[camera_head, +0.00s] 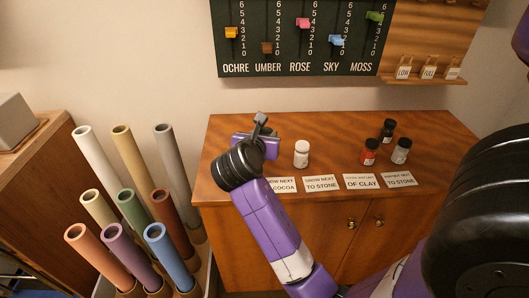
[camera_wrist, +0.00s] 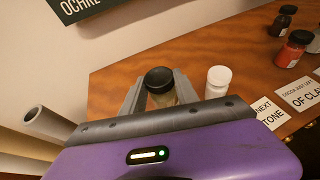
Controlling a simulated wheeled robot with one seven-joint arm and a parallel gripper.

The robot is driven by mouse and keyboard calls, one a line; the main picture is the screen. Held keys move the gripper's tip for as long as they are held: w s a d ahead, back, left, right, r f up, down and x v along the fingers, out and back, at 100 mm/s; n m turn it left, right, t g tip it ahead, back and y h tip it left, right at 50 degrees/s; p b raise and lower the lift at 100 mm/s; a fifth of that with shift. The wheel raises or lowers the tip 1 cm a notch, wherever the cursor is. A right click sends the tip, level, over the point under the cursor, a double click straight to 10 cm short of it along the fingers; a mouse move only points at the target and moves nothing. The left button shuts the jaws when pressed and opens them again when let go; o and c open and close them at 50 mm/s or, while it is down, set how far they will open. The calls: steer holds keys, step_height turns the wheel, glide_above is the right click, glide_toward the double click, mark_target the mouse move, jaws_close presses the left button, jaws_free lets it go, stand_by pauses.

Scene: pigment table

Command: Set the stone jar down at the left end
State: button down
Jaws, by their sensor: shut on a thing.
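The stone jar (camera_wrist: 161,92), with a black lid and a greyish-beige body, stands between my fingers in the wrist view. My gripper (camera_wrist: 160,100) is shut on it, one grey finger on each side. In the head view my purple gripper (camera_head: 264,148) is over the left end of the wooden cabinet top (camera_head: 225,150) and hides the jar. I cannot tell whether the jar touches the top. A white jar (camera_head: 301,154) stands just right of my gripper; it also shows in the wrist view (camera_wrist: 218,80), apart from the held jar.
A red jar (camera_head: 369,152), a dark jar (camera_head: 387,130) and a grey-white jar with a black lid (camera_head: 400,151) stand at the right. Cards, one of them the clay card (camera_head: 362,182), line the front edge. Coloured tubes (camera_head: 130,215) stand left of the cabinet.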

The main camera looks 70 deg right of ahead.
steer(key=shift+f+b, duration=0.45)
steer(key=shift+f, duration=2.05)
steer(key=shift+f, duration=0.1)
steer(key=c, duration=0.9)
jaws_free()
